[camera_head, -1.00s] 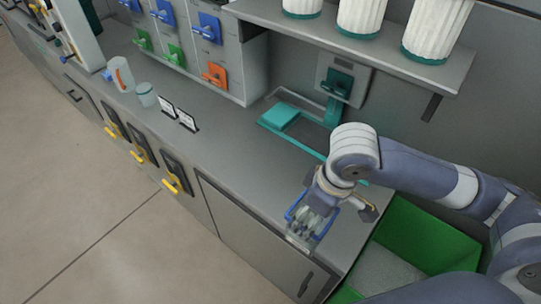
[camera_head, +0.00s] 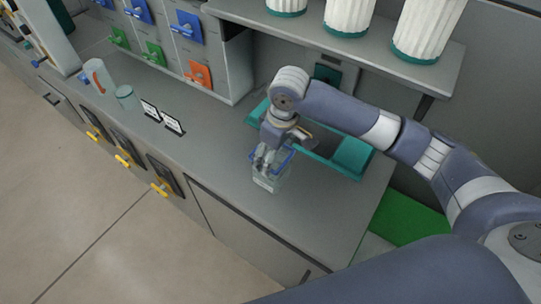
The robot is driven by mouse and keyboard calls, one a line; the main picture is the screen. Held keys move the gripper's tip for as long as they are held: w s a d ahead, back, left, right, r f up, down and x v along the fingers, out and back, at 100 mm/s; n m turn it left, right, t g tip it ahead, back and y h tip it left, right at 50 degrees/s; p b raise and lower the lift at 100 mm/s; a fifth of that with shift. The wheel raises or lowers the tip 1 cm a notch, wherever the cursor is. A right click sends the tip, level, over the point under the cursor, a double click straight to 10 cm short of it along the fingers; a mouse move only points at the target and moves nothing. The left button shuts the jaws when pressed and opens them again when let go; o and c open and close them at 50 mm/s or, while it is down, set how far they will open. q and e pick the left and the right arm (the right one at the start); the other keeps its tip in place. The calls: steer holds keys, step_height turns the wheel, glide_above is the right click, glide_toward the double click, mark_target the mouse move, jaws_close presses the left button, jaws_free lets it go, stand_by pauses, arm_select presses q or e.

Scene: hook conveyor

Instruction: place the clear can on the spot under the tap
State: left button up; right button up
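A clear can (camera_head: 270,183) with a blue rim and a pale label is at my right gripper (camera_head: 266,160), over the grey counter near its front edge. The gripper's fingers are at the can's rim and appear shut on it. I cannot tell whether the can's base touches the counter. The teal tray (camera_head: 353,158) of the tap station lies just behind, towards the wall. My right arm hides most of the tap and the spot under it; only a dark teal piece (camera_head: 327,73) on the wall shows. My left gripper is not in view.
Two small sign cards (camera_head: 162,117), a pale cup (camera_head: 127,98) and a clear jug with an orange mark (camera_head: 98,75) stand to the left. A shelf (camera_head: 440,77) with white ribbed containers overhangs the back. A green bin (camera_head: 410,212) is at the right.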

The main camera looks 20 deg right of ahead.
steer(key=f, duration=0.1)
steer(key=w+f+p, duration=0.1)
steer(key=shift+w+f, duration=0.2)
steer(key=shift+f, duration=0.6)
steer(key=shift+a+f, duration=0.1)
steer(key=o, duration=1.2)
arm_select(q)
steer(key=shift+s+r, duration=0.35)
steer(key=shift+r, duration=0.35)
arm_select(e)
steer(key=shift+o, duration=1.3)
